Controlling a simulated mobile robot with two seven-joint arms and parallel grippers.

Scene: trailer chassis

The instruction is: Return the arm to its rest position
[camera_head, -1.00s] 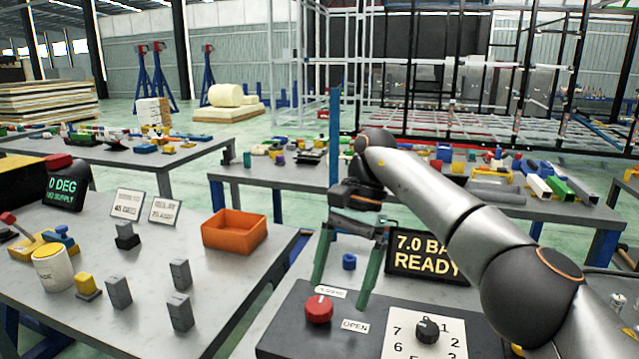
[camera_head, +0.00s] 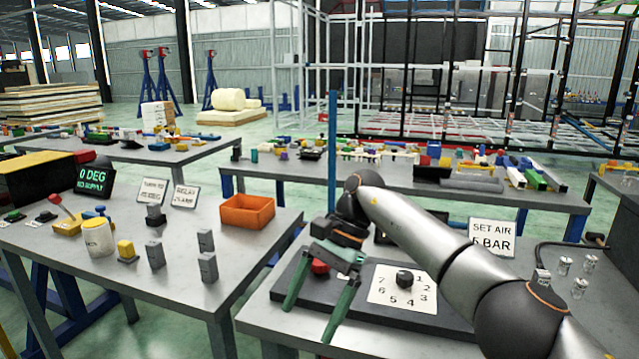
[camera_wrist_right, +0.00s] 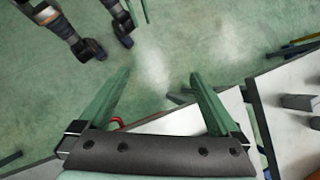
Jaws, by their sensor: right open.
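My right arm comes in from the lower right of the head view. Its gripper (camera_head: 310,322) has green fingers spread apart, with nothing between them. The fingers point down in front of the left part of the dark control panel (camera_head: 300,265). The panel carries a red knob (camera_head: 320,266), partly covered by the gripper, and a white numbered dial plate (camera_head: 415,297) with a black knob. In the right wrist view the open fingers (camera_wrist_right: 160,73) show green floor between them. My left gripper does not show in the head view.
A grey table (camera_head: 130,290) at left holds an orange bin (camera_head: 247,212), small grey blocks and signs. A "SET AIR" sign (camera_head: 492,238) stands right of the arm. A long table (camera_head: 400,180) with many parts lies behind. Open floor shows between the tables.

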